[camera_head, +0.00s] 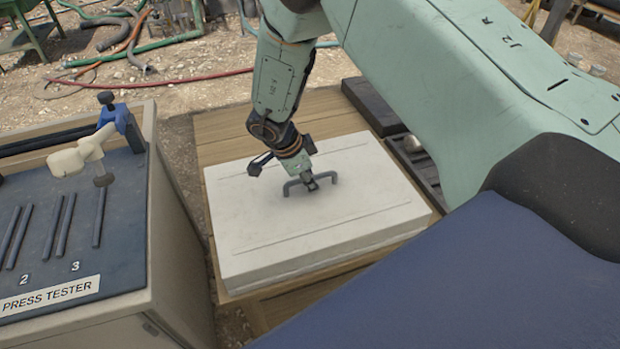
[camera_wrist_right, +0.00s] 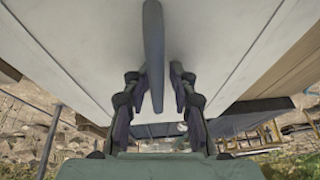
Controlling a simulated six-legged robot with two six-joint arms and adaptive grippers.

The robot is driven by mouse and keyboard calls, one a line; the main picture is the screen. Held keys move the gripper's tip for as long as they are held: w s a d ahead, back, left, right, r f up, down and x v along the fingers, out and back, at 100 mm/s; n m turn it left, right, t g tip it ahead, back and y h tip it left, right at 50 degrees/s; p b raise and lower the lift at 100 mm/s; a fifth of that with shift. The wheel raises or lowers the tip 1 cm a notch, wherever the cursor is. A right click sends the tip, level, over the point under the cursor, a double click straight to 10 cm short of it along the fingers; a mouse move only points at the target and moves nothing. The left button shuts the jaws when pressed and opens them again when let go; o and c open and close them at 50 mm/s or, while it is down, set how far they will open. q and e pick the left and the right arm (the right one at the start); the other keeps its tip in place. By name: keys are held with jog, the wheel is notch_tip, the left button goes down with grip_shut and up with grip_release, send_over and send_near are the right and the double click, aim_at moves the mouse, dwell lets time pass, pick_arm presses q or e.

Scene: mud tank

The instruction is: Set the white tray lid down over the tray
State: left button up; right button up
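The white tray lid (camera_head: 270,220) is a broad flat slab with a dark grey bar handle (camera_head: 335,190) on top. It lies level above the wooden table, with a thin pale edge (camera_head: 300,267) showing under its front side. The tray itself cannot be made out apart from that edge. My right gripper (camera_head: 312,184) is down at the handle. In the right wrist view, its fingers (camera_wrist_right: 155,85) stand on either side of the handle bar (camera_wrist_right: 153,45), with narrow gaps showing, so it looks open around the bar. My left gripper is not in view.
A press tester bench (camera_head: 100,250) with a blue clamp (camera_head: 125,122) stands at the left. The wooden table (camera_head: 235,125) has bare room behind the lid. A black case (camera_head: 372,105) is at the back right. Hoses (camera_head: 140,85) lie on the gravel behind.

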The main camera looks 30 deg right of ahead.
jog(key=shift+o, duration=0.4)
jog(key=shift+s, duration=0.2)
jog(key=shift+w, duration=0.1)
jog(key=shift+r, duration=0.5)
jog(key=p+v, duration=0.2)
jog(key=v, duration=1)
jog(key=shift+p, duration=0.3)
jog(key=shift+f, duration=0.15)
